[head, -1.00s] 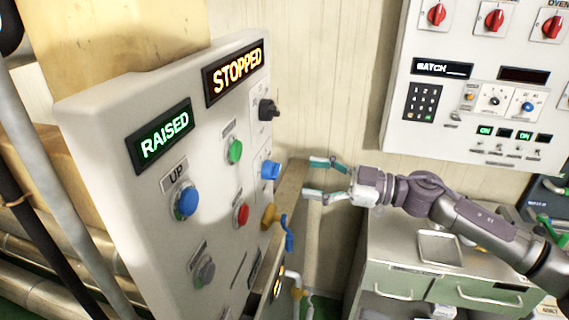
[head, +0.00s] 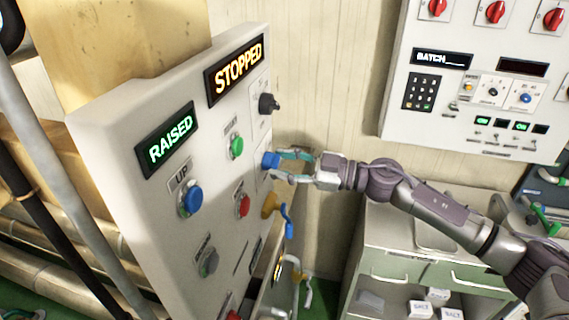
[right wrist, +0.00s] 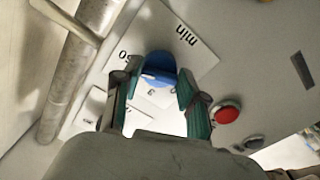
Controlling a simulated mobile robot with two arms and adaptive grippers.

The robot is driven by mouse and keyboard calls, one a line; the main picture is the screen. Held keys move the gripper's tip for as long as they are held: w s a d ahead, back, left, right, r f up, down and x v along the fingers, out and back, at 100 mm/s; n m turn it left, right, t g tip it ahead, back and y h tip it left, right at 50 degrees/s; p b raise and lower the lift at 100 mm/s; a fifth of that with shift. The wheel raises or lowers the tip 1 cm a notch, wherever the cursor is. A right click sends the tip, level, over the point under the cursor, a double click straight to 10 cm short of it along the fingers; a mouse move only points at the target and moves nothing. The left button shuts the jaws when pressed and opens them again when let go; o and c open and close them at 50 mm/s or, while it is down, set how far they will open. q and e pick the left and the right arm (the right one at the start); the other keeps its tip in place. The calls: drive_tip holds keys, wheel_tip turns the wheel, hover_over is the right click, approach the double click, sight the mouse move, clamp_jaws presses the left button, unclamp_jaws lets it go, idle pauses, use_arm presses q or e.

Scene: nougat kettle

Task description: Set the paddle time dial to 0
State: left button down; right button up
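The dial in front of my right gripper is a blue knob (head: 270,160) on the right part of the slanted grey panel. In the right wrist view the blue dial (right wrist: 160,66) sits on a white plate (right wrist: 188,45) printed "min", with a partly covered "50" beside it. My right gripper (head: 283,166) is at the dial, its teal fingers apart. In the wrist view the gripper (right wrist: 158,84) has one finger on each side of the knob. I cannot tell whether either finger touches it. The dial's pointer setting is not readable.
Displays read STOPPED (head: 235,71) and RAISED (head: 170,139). A batch panel (head: 470,85) hangs at right.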

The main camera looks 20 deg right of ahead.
drive_tip(key=c, duration=0.4)
drive_tip(key=shift+n+b, duration=7.6)
drive_tip(key=shift+n, duration=5.9)
